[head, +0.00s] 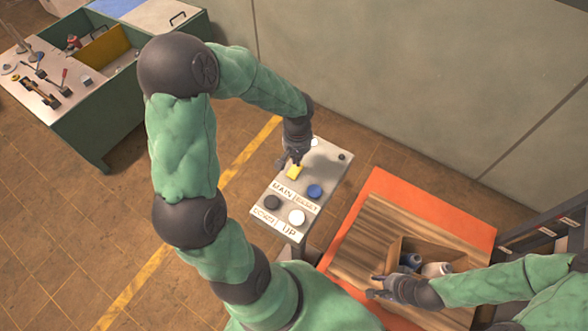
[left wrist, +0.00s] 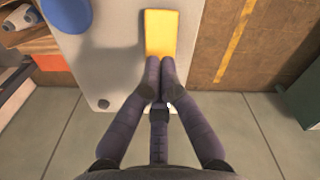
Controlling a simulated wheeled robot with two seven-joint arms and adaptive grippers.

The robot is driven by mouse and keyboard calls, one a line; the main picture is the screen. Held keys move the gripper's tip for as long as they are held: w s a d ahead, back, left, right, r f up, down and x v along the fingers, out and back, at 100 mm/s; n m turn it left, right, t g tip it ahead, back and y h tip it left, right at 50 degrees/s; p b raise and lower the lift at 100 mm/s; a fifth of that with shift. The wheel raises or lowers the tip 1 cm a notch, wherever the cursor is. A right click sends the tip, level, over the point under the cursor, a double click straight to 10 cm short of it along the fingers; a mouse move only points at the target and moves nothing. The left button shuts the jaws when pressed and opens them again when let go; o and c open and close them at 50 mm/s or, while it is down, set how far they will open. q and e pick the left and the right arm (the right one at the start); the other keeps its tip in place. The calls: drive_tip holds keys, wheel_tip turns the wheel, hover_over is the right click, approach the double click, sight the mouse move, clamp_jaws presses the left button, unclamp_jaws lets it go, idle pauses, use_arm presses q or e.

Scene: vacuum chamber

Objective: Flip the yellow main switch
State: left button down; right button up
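The yellow main switch (head: 294,172) is a small yellow block on the grey control panel (head: 322,171), above the "MAIN" label. In the left wrist view the yellow switch (left wrist: 161,32) stands just ahead of my fingertips. My left gripper (head: 288,161) is over the panel at the switch's upper-left side. In the left wrist view its fingers (left wrist: 161,82) are together with nothing between them, and the tips overlap the switch's near edge. I cannot tell whether they touch it. My right gripper (head: 370,286) is at the lower right beside a wooden box, its fingers apart and empty.
The panel also carries a blue button (head: 315,191), a black button (head: 272,202) and a white button (head: 297,217). The wooden box (head: 424,253) with bottles stands on a wood-topped surface with an orange border (head: 432,201). A green workbench (head: 92,125) is at upper left. A wall is behind.

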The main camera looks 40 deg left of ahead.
use_arm(q)
drive_tip(key=shift+f+b, duration=1.1)
drive_tip(key=shift+f, duration=0.1)
idle(0.6)
drive_tip(key=shift+r, duration=0.1)
drive_tip(key=shift+r+p, duration=2.35)
drive_tip(key=shift+r, duration=1.1)
